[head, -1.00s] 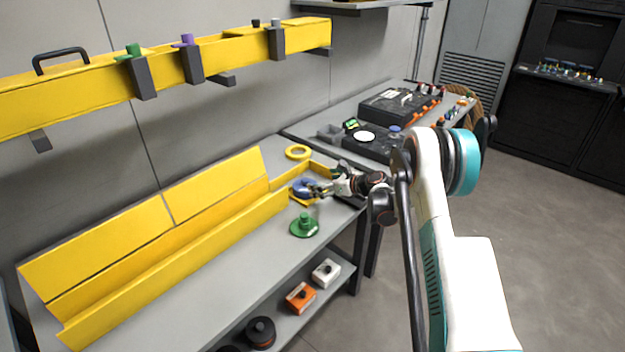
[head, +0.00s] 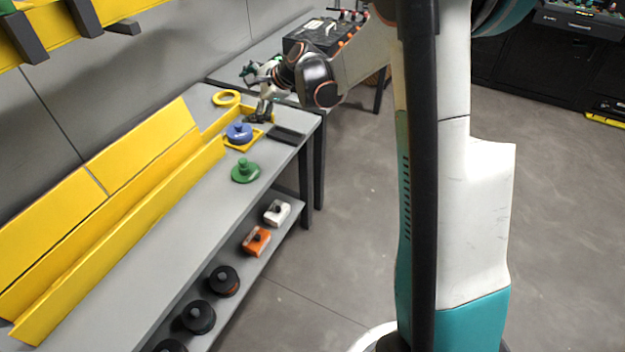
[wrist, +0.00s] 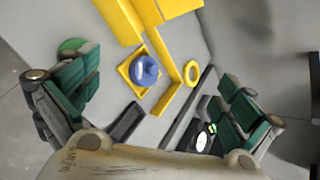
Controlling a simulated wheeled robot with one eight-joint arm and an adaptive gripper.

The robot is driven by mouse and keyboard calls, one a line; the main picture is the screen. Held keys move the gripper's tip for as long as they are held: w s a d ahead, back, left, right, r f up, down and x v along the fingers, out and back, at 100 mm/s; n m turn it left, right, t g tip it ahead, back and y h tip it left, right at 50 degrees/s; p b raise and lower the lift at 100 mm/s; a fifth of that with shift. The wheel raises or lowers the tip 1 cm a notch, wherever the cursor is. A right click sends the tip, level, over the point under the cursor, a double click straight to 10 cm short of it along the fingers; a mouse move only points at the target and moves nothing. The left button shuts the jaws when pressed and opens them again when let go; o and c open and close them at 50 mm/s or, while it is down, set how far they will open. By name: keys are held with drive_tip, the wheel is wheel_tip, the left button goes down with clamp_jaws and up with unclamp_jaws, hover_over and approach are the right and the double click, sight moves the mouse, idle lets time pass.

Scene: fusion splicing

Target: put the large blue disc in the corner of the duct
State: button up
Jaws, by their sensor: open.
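The large blue disc (head: 238,134), with a knob on top, sits on a square yellow piece (head: 246,144) at the corner end of the yellow duct (head: 130,226). In the wrist view the blue disc (wrist: 144,71) lies within the square's raised rim, beside the bend of the yellow walls (wrist: 172,72). My gripper (head: 258,92) is open and empty, raised clear of the disc towards the far end of the table. In the wrist view its green-padded fingers (wrist: 155,88) are spread wide, with the disc visible between them and apart from both.
A green knobbed disc (head: 245,172) stands on the grey table in front of the blue one. A yellow ring (head: 227,98) lies behind, and a dark flat pad (head: 288,135) near the table edge. White and orange blocks (head: 256,241) and black discs stand on the lower shelf.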

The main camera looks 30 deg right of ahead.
drive_tip(key=s+a+r+n+g+h, duration=0.1)
drive_tip(key=s+r+n, duration=0.25)
drive_tip(key=s, duration=0.65)
drive_tip(key=s+a+r+n+h, duration=0.1)
drive_tip(key=s+r+n+h, duration=0.1)
drive_tip(key=s+n, duration=0.5)
drive_tip(key=s+a+r+n+g+h, duration=0.1)
drive_tip(key=s+r+n, duration=0.2)
drive_tip(key=s, duration=0.9)
drive_tip(key=s+d+f+n, duration=0.1)
drive_tip(key=s+f+n, duration=0.1)
drive_tip(key=s, duration=0.3)
drive_tip(key=s+d+f+n+h, duration=0.1)
drive_tip(key=s+n, duration=0.2)
drive_tip(key=s, duration=0.3)
drive_tip(key=shift+s+f+n+h, duration=0.15)
drive_tip(key=shift+f+n+h, duration=0.15)
drive_tip(key=shift+f+n, duration=0.05)
